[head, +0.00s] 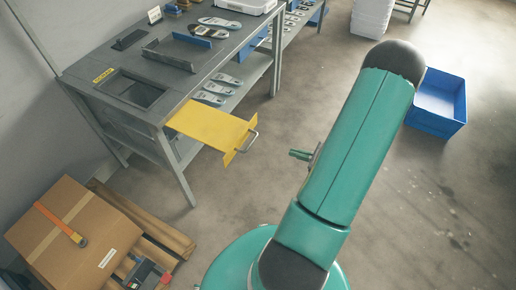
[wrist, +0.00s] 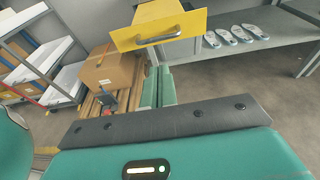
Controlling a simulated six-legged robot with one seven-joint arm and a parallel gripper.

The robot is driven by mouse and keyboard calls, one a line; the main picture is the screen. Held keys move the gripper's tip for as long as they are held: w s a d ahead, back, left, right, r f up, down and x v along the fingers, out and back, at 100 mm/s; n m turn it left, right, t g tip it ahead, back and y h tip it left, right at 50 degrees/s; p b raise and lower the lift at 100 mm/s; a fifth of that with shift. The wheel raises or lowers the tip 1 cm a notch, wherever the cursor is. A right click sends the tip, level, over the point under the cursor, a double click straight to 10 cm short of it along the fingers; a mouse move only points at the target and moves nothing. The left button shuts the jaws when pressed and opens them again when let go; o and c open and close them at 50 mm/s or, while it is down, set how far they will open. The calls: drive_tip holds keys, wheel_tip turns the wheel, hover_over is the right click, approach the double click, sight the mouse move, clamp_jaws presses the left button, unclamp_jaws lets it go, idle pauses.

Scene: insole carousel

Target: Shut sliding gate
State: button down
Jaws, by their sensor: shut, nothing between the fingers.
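The yellow sliding gate (head: 212,124) sticks out from the front edge of the grey bench, beside a dark rectangular opening in the bench top. Its metal handle (head: 249,141) is on the outer end. In the wrist view the gate's yellow front plate (wrist: 130,40) and handle (wrist: 158,39) are at the top centre. My gripper (wrist: 159,70) shows as two teal fingers side by side, shut and empty, below the handle in the picture. I see no contact with the gate. In the head view my teal arm hides most of the gripper.
The grey bench (head: 213,63) carries several insoles and dark fixtures; more insoles lie on its lower shelf. A cardboard box (head: 72,232) sits on a wooden pallet at the lower left. A blue bin (head: 437,104) stands on the floor at right. Floor right of the gate is clear.

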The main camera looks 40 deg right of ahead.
sight(192, 116)
drive_tip(key=x, duration=1.4)
drive_tip(key=shift+w, duration=0.1)
drive_tip(key=r+x, duration=0.2)
drive_tip(key=x, duration=0.7)
drive_tip(key=w+r+x, duration=0.1)
drive_tip(key=x, duration=0.8)
drive_tip(key=r+x, duration=0.2)
drive_tip(key=x, duration=0.8)
drive_tip(key=shift+w+d+r, duration=0.1)
drive_tip(key=shift+r, duration=0.25)
drive_tip(key=shift+w+r, duration=0.2)
drive_tip(key=shift+w, duration=0.1)
